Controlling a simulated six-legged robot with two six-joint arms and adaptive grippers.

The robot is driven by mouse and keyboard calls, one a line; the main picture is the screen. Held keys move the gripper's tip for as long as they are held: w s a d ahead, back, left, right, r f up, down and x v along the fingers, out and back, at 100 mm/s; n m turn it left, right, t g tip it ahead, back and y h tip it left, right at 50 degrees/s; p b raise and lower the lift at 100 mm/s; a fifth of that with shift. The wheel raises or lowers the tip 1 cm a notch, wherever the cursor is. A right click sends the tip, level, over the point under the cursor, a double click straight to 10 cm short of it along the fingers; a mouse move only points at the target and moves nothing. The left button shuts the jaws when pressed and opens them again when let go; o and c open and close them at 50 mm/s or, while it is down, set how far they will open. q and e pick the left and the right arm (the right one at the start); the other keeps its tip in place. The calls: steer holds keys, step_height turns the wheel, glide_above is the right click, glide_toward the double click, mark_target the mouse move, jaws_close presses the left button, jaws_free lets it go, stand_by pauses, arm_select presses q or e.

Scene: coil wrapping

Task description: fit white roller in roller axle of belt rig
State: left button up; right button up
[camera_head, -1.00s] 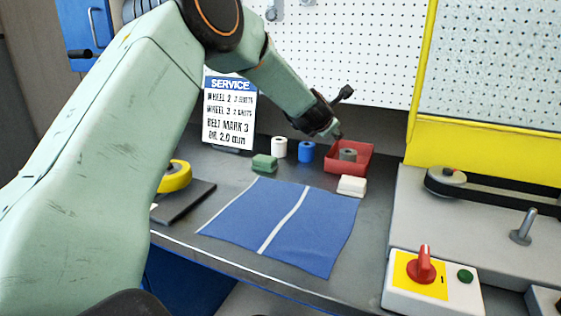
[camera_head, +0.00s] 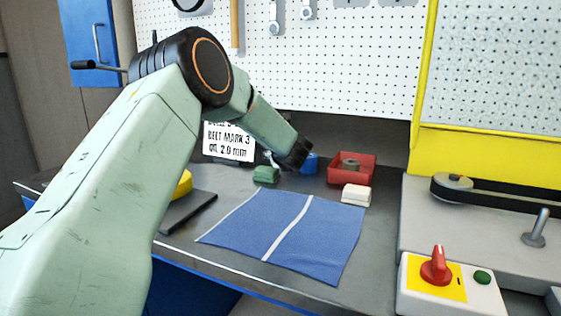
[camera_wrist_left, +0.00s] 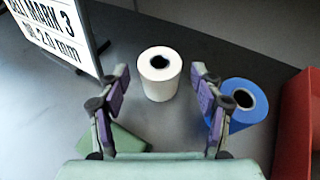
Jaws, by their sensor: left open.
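The white roller (camera_wrist_left: 158,84) stands upright on the grey bench in the left wrist view, its dark bore facing up. In the head view it is mostly hidden behind my left wrist. My left gripper (camera_wrist_left: 160,76) is open and empty, one finger to each side of the roller in the picture; contact is not visible. In the head view the wrist end (camera_head: 293,154) hangs over the back of the bench. The roller axle (camera_head: 537,228) is a bare upright metal post on the belt rig (camera_head: 478,218) at the right. My right gripper is not in view.
A blue roller (camera_wrist_left: 248,104) stands close right of the white one, by a red bin (camera_head: 345,178). A green block (camera_head: 266,175) and white block (camera_head: 356,195) lie nearby. The service sign (camera_head: 229,142) stands behind. The blue cloth (camera_head: 325,238) is clear. A switch box (camera_head: 413,298) fronts the rig.

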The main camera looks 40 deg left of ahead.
arm_select(q)
steer(key=shift+x, duration=1.25)
steer(key=shift+s+d, duration=0.1)
steer(key=shift+s, duration=0.05)
steer(key=shift+f, duration=0.15)
steer(key=c, duration=1.3)
